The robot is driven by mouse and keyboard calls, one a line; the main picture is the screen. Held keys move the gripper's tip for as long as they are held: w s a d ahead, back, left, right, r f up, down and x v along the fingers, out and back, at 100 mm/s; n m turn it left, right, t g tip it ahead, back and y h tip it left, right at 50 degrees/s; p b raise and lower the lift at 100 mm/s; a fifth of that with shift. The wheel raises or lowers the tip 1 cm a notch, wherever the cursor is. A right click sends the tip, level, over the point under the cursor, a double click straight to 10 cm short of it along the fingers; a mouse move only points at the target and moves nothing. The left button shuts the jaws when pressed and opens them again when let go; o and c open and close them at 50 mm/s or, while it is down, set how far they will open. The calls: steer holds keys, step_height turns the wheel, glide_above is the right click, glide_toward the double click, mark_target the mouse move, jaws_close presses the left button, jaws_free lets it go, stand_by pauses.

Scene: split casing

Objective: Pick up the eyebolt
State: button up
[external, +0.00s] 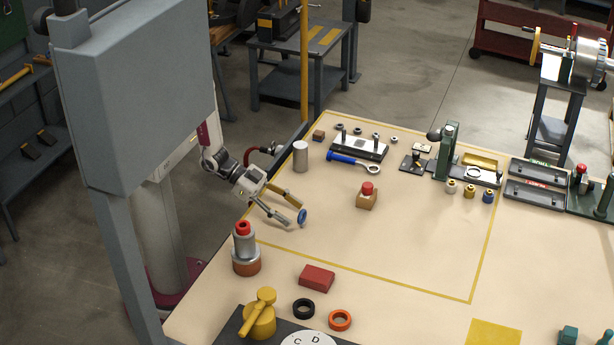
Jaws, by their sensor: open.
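A piece with a blue shank and a silver ring at its right end, which looks like the eyebolt (350,160), lies flat on the table in front of a grey casing block (372,149). My gripper (295,211) is open at the left part of the table, to the lower left of the eyebolt and clearly apart from it. Its two fingers are spread and point right.
A silver cylinder (300,157) stands left of the eyebolt. A tan block with a red knob (367,196) stands to its lower right. A red-topped cylinder stack (245,250) and a red block (316,278) are nearer. The middle of the yellow-outlined area is mostly clear.

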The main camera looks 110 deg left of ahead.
mark_target(302, 219)
steer(key=x, duration=0.2)
steer(key=shift+w+a, duration=0.25)
steer(key=shift+w, duration=0.05)
steer(key=shift+x, duration=1.1)
steer(key=c, duration=1.3)
